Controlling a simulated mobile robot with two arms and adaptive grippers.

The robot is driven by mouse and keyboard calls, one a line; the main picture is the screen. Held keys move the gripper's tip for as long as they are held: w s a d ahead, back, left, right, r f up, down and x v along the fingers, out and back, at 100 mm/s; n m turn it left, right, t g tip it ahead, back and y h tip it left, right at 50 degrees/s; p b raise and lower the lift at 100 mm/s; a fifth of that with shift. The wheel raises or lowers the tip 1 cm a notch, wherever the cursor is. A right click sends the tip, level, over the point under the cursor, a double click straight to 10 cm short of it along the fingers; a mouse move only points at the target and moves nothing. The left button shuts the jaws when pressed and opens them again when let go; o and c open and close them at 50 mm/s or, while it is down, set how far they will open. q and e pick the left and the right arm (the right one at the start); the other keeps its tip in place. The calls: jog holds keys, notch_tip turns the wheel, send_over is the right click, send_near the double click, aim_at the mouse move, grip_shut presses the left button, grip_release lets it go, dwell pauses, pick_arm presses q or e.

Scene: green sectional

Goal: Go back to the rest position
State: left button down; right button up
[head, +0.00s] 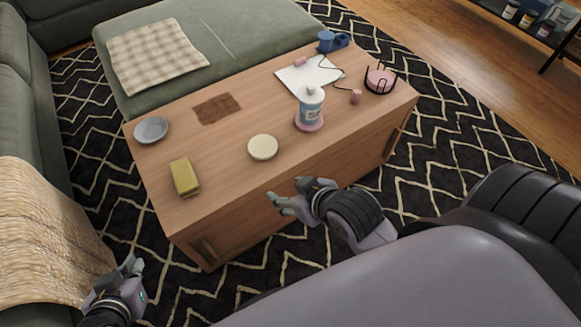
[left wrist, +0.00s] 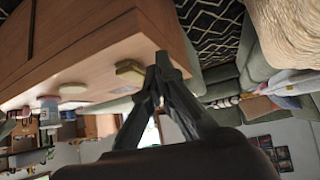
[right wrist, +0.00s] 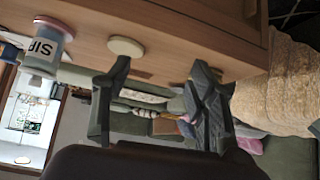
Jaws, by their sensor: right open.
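My left gripper (head: 133,265) is at the lower left of the head view, beside the armrest and left of the wooden table. In the left wrist view (left wrist: 163,62) its fingertips meet with nothing between them. My right gripper (head: 285,189) is in front of the table's near side, close to its front edge in the head view. In the right wrist view (right wrist: 160,75) its fingers stand apart and hold nothing. Both grippers are clear of the objects on the tabletop.
The wooden table (head: 225,155) carries a yellow block (head: 184,177), a cream disc (head: 263,147), a grey bowl (head: 151,129), a bottle (head: 310,105) on a pink base and a wire holder (head: 380,80). The armrest (head: 45,235) is beside my left arm. Patterned rug surrounds the table.

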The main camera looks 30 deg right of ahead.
pick_arm(q)
jog(key=shift+w, duration=0.1)
dwell(0.4)
